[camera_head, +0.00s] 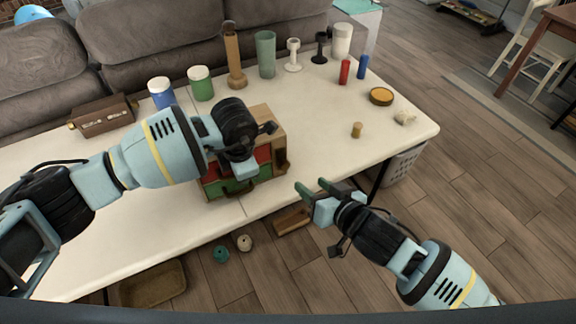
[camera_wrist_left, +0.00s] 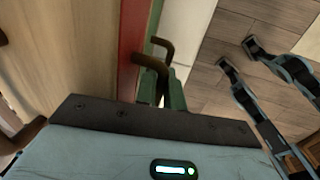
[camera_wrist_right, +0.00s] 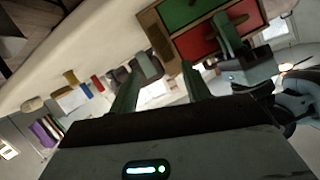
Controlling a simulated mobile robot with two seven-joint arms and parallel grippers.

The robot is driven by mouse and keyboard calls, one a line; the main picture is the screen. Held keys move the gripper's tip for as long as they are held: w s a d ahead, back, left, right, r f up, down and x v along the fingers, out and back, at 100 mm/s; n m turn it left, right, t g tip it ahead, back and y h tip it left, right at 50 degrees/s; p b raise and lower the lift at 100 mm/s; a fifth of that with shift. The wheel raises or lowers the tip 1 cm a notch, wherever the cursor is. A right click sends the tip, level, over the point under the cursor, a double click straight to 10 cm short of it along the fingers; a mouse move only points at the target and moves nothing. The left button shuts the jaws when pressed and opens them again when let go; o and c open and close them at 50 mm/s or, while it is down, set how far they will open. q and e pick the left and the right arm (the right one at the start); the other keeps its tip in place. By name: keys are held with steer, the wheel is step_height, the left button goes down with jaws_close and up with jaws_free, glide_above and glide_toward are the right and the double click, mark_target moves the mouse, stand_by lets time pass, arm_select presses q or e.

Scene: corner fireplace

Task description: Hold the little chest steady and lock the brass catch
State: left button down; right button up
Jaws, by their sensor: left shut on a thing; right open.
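The little chest (camera_head: 266,121) is a wooden box with a red front (camera_head: 262,153) above a green one (camera_head: 218,188), near the table's front edge. My left gripper (camera_head: 244,168) is at its front. In the left wrist view its jaws (camera_wrist_left: 165,92) are shut on a brown bar handle (camera_wrist_left: 150,64) by the red front. The arm hides much of the chest's top. I cannot make out the brass catch.
A brown box (camera_head: 103,117) stands at the table's left. Jars, a green cup (camera_head: 266,54) and candle holders line the back. A cork-like piece (camera_head: 357,130) and a yellow-topped tin (camera_head: 381,96) lie right. The white table (camera_head: 320,140) is clear around the cork.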

mark_target(286, 166)
steer(key=shift+x, duration=6)
steer(key=shift+f, duration=0.1)
steer(key=c, duration=1)
